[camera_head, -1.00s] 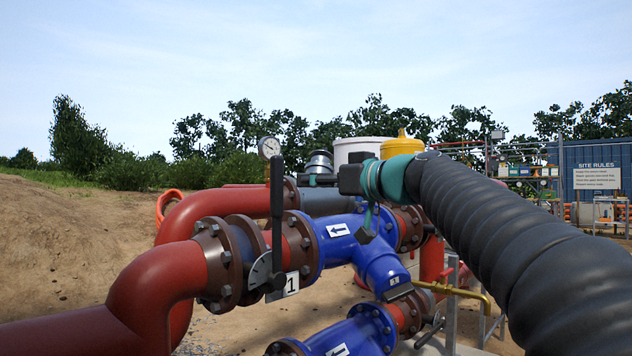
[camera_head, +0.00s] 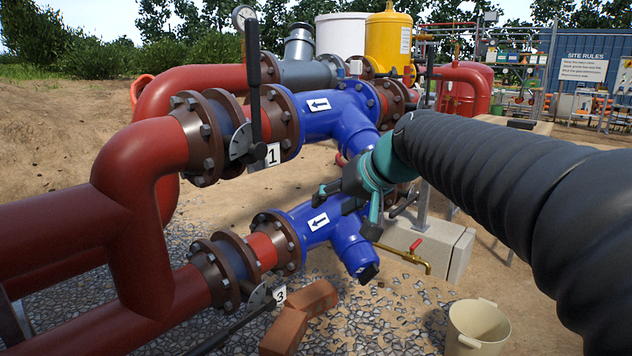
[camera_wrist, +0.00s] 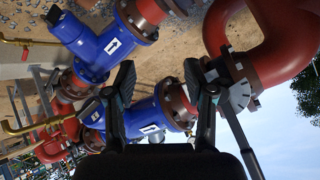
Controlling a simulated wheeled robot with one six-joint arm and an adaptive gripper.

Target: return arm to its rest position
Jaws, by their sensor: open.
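My arm, in a black ribbed sleeve, reaches in from the right in the head view. My gripper (camera_head: 348,212) is teal and black, open and empty, in front of the gap between the upper blue fitting (camera_head: 340,110) and the lower blue fitting (camera_head: 318,222). In the wrist view, the two dark fingers of my gripper (camera_wrist: 158,75) stand wide apart with nothing between them. Blue fittings and red pipe lie beyond them. I cannot tell the exact clearance to the pipes.
Red pipes (camera_head: 130,165) with flanges fill the left. An upright black valve handle (camera_head: 254,80) is by tag 1. Bricks (camera_head: 300,318), a beige bucket (camera_head: 477,325) and a brass tap (camera_head: 405,256) are low down. Open ground lies at the right.

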